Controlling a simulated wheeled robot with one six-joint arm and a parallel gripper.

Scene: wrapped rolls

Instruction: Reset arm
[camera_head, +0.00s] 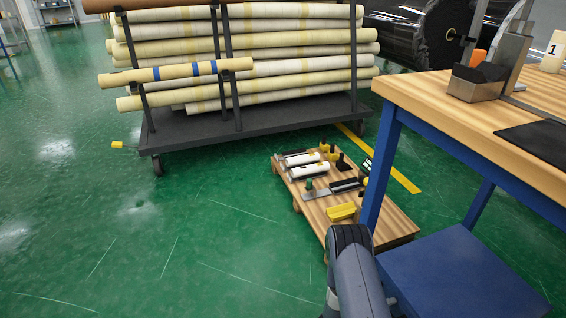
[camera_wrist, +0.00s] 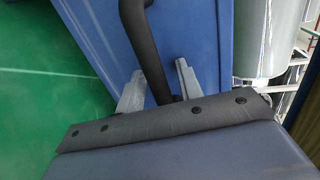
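My arm (camera_head: 352,275) shows in the head view at the bottom centre, beside the workbench's blue lower panel (camera_head: 460,275). Its gripper end cannot be made out there.
A wooden pallet (camera_head: 385,222) with tools and small rolls lies on the green floor beside the wooden-topped workbench (camera_head: 430,92). A dark cart (camera_head: 250,122) stacked with long wrapped rolls (camera_head: 290,48) stands behind. The floor at left (camera_head: 120,220) is mostly clear.

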